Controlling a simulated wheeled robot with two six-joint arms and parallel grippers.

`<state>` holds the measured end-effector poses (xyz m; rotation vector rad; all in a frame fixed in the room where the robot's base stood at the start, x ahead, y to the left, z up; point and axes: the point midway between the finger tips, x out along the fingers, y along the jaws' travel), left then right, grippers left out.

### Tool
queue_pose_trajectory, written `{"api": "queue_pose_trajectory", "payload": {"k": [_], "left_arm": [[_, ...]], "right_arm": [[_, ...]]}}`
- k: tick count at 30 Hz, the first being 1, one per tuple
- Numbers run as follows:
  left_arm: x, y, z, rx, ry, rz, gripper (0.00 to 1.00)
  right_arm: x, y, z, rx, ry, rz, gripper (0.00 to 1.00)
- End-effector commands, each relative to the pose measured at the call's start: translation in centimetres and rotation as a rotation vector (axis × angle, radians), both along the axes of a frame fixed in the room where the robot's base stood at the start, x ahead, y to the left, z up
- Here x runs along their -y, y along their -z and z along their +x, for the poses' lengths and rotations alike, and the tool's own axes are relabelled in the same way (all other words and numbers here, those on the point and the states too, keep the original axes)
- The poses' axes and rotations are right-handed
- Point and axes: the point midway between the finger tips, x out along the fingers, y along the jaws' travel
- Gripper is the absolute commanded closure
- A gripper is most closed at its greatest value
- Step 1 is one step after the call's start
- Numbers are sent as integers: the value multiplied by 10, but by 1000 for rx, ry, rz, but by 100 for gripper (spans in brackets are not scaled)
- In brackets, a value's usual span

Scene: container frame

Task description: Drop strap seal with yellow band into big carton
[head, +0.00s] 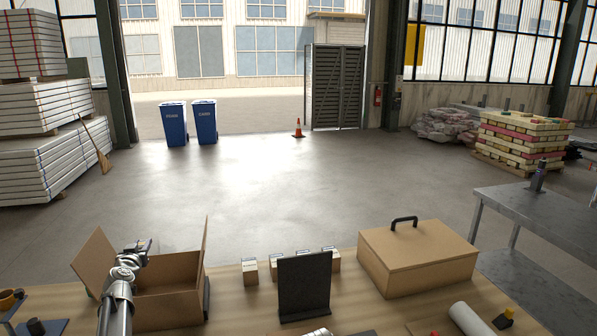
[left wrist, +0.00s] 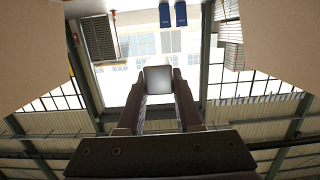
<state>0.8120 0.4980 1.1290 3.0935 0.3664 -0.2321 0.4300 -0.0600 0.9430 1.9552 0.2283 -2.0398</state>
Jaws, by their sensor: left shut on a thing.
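The big carton (head: 168,308) stands open at the front left of the bench in the head view, its flaps raised. My left gripper (head: 143,248) is over the carton's left part, in front of its opening. In the left wrist view the left gripper (left wrist: 160,82) is shut on a small grey, squarish piece (left wrist: 158,78), which looks like the strap seal. No yellow band shows on it from this side. Carton flaps (left wrist: 32,50) show on both sides of the gripper there. My right gripper is not in view.
A dark upright plate (head: 304,284) stands right of the carton, with several small boxes (head: 250,271) behind it. A closed brown box (head: 417,262) with a black handle is further right.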

Motion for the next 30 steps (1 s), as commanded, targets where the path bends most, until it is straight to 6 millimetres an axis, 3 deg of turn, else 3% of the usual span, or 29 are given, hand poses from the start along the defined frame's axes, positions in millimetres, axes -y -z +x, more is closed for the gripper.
{"api": "queue_pose_trajectory", "payload": {"k": [1,4,15,16,24,30], "left_arm": [[0,13,0,0,0,0,100],[0,21,0,0,0,0,100],[0,23,0,0,0,0,100],[0,23,0,0,0,0,63],[0,23,0,0,0,0,32],[0,23,0,0,0,0,31]], "right_arm": [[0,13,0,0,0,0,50],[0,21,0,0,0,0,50],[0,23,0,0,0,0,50],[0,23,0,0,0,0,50],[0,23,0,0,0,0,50],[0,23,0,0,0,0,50]]}}
